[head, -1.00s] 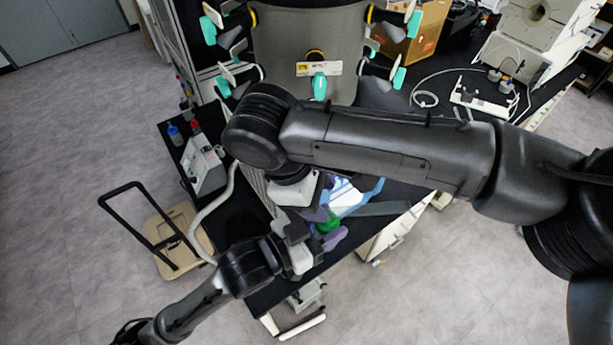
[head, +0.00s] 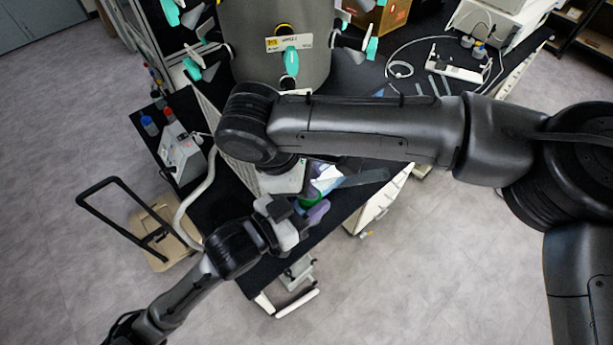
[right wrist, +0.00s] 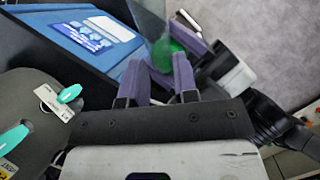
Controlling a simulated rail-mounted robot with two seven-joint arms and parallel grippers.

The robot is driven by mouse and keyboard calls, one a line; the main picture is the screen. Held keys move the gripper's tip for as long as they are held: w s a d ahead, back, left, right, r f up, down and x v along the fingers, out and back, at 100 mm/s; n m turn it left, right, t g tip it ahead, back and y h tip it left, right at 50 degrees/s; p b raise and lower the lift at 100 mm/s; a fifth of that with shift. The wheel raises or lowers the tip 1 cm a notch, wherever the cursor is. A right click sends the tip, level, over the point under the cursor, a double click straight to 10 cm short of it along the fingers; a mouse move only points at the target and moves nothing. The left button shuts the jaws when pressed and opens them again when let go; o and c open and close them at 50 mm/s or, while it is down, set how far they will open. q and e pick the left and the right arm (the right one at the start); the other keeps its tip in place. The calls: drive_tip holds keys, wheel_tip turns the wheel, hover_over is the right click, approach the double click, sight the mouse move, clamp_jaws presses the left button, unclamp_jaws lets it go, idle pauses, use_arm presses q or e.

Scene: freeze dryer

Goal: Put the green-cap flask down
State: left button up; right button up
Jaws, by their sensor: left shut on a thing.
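The green-cap flask shows in the head view as a bit of green cap (head: 311,199) beside my left gripper (head: 314,212). That gripper's purple fingers are shut on it, over the black bench near its front edge. In the right wrist view the green cap (right wrist: 188,38) and blurred clear glass (right wrist: 156,40) lie beyond my right gripper (right wrist: 160,68). Its two purple fingers are apart, with glass showing around their tips; contact cannot be told.
The grey freeze-dryer drum (head: 275,50) with teal-handled valves stands behind. A white device (head: 180,150) is at the bench's left. A folding cart (head: 160,230) stands on the floor.

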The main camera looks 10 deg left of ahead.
clamp_jaws()
use_arm(q)
drive_tip(key=o, duration=1)
drive_tip(key=shift+o, duration=0.2)
